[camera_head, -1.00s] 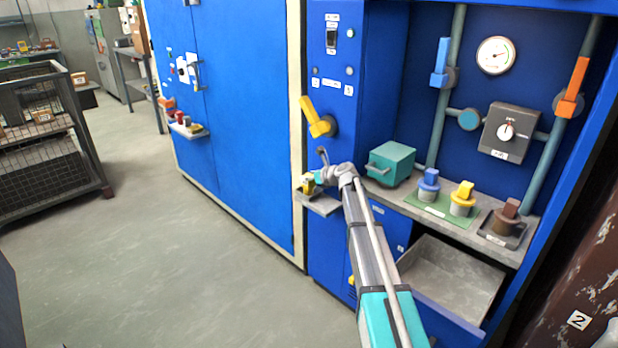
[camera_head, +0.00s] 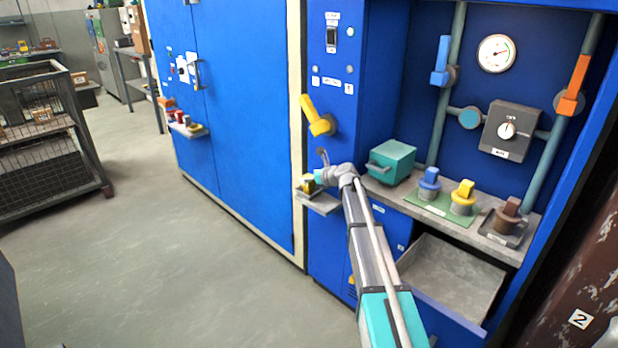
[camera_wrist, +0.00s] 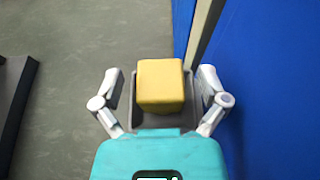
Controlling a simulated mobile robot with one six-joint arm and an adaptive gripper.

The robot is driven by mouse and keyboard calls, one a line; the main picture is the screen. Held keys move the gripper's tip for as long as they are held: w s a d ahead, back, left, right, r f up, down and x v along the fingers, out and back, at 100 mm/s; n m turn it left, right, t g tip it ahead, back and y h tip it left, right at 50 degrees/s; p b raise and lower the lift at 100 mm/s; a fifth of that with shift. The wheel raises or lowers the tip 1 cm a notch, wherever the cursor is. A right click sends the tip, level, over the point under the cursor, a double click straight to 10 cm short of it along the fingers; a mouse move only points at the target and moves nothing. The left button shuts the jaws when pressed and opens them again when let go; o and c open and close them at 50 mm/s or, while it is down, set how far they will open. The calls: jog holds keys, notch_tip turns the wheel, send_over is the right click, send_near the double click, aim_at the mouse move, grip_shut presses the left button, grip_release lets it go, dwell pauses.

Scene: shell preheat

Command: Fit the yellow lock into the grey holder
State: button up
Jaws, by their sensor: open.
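A yellow block (camera_wrist: 160,88), which looks like the yellow lock, sits on a small grey ledge (camera_wrist: 162,122) in the wrist view. In the head view the block (camera_head: 307,185) is on the small wall shelf (camera_head: 322,205) below the yellow lever. My gripper (camera_wrist: 161,76) is open, one finger on each side of the block, with gaps showing on both sides. In the head view my gripper (camera_head: 319,178) is beside the block, partly hidden by the arm. A grey holder for the lock cannot be told for sure.
A yellow lever (camera_head: 318,117) is above the shelf. On the counter at right are a teal box (camera_head: 392,162), a green mat (camera_head: 425,207) with blue and yellow pieces on grey bases, and a brown piece (camera_head: 507,215). An open drawer (camera_head: 450,275) is below.

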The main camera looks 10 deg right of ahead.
jog(key=shift+r, duration=0.1)
jog(key=shift+s+r+p, duration=0.1)
jog(key=shift+r+p, duration=0.25)
jog(key=shift+p, duration=0.1)
jog(key=p+v, duration=0.4)
jog(key=v, duration=0.7)
jog(key=shift+s+d, duration=0.25)
jog(key=shift+s, duration=0.05)
jog(key=shift+s, duration=0.1)
jog(key=s+a+f+n+g+h, duration=0.1)
jog(key=s+a+f+n+g, duration=0.25)
jog(key=s+n, duration=0.5)
jog(key=s+a+f+n+g+h, duration=0.25)
jog(key=s+a+f+n, duration=0.2)
jog(key=s+n, duration=0.4)
jog(key=s+f+n+g+h, duration=0.1)
jog(key=s+n+g+h, duration=0.1)
jog(key=s+n, duration=0.3)
jog(key=s+d+f+n+g+h, duration=0.1)
jog(key=s+n, duration=0.5)
jog(key=s, duration=0.8)
jog(key=shift+s+d+f+n+g+h, duration=0.15)
jog(key=shift+s+f+n+g+h, duration=0.15)
jog(key=shift+f+g+h, duration=0.5)
